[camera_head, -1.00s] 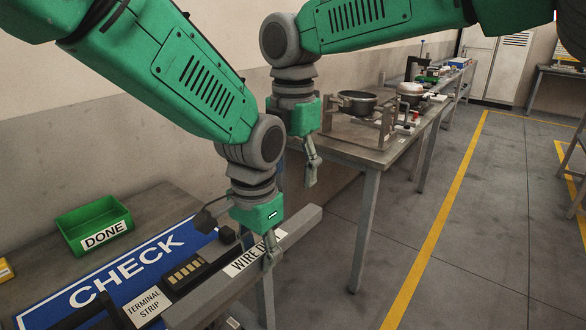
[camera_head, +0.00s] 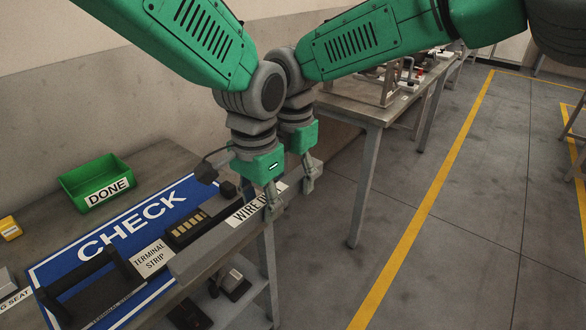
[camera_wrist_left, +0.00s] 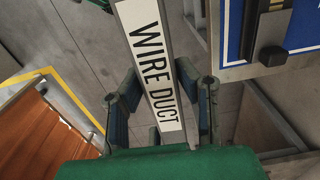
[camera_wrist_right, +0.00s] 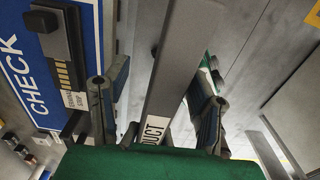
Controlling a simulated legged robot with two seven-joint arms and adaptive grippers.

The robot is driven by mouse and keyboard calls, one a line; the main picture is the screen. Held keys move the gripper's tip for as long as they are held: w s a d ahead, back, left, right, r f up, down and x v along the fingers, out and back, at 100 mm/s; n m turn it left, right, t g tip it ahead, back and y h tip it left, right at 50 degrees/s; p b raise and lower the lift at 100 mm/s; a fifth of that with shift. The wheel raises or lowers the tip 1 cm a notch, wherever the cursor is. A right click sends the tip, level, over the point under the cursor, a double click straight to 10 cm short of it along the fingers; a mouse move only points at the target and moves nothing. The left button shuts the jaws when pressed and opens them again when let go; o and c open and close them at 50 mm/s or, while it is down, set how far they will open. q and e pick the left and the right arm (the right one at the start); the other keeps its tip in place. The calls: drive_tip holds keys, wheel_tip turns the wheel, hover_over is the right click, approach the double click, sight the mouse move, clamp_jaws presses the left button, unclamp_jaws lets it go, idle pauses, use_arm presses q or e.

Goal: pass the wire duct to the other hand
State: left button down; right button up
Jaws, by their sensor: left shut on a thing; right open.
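The wire duct (camera_head: 212,251) is a long grey bar with a white "WIRE DUCT" label. It extends along the front edge of the check bench, its far end past the bench's right side. My left gripper (camera_head: 272,202) is shut on it near the label; the label also fills the middle of the left wrist view (camera_wrist_left: 150,50). My right gripper (camera_head: 307,178) is at the duct's far end, close beside the left one. In the right wrist view the duct (camera_wrist_right: 182,65) runs between the right gripper's open fingers (camera_wrist_right: 158,98). Any contact there cannot be told.
The bench carries a blue CHECK mat (camera_head: 186,196), a terminal strip (camera_head: 188,229) with its label, a green DONE bin (camera_head: 80,192) and a yellow item (camera_head: 10,228). A second table (camera_head: 355,112) stands behind. Open floor lies to the right.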

clamp_jaws()
use_arm(q)
drive_tip(key=c, duration=1.1)
unclamp_jaws()
